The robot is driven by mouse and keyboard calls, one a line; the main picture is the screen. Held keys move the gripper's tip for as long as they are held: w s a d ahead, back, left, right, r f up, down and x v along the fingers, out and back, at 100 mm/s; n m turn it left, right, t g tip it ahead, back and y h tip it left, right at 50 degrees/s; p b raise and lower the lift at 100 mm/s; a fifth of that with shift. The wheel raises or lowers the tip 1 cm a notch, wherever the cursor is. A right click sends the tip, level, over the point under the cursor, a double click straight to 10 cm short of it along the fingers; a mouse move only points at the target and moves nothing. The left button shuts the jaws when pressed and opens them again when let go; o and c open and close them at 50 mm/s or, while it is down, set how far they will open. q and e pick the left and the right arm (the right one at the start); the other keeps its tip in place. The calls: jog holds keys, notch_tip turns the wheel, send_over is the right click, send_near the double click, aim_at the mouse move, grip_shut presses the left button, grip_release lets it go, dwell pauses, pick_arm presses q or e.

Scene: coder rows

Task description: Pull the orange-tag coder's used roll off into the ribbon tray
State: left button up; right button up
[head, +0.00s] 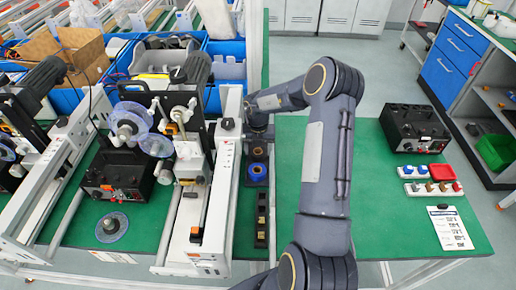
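A coder (185,130) with a white frame stands left of centre. Clear-flanged reels (128,120) and (158,146) show at its left side. A second coder (22,125) stands at the far left, cut by the picture edge. I cannot make out for certain which one bears an orange tag. A narrow black tray (262,225) lies on the green table right of the near coder. A blue roll (257,171) sits at its far part. My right gripper (258,136) is just beyond that roll, beside the coder's rail. Its fingers are too small to read. My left gripper is out of view.
A black box (414,128), small coloured pieces on white holders (430,172) and a printed card (449,228) lie on the right. A black control box (118,178) and a flat disc (112,227) lie left. Blue bins (226,62) stand behind. Green table is free right of my arm.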

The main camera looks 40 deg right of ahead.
jog(key=o, duration=0.3)
jog(key=shift+r, duration=0.1)
notch_tip(320, 180, up, 8)
jog(key=b, duration=0.1)
jog(key=shift+f, duration=0.2)
jog(key=shift+s, duration=0.1)
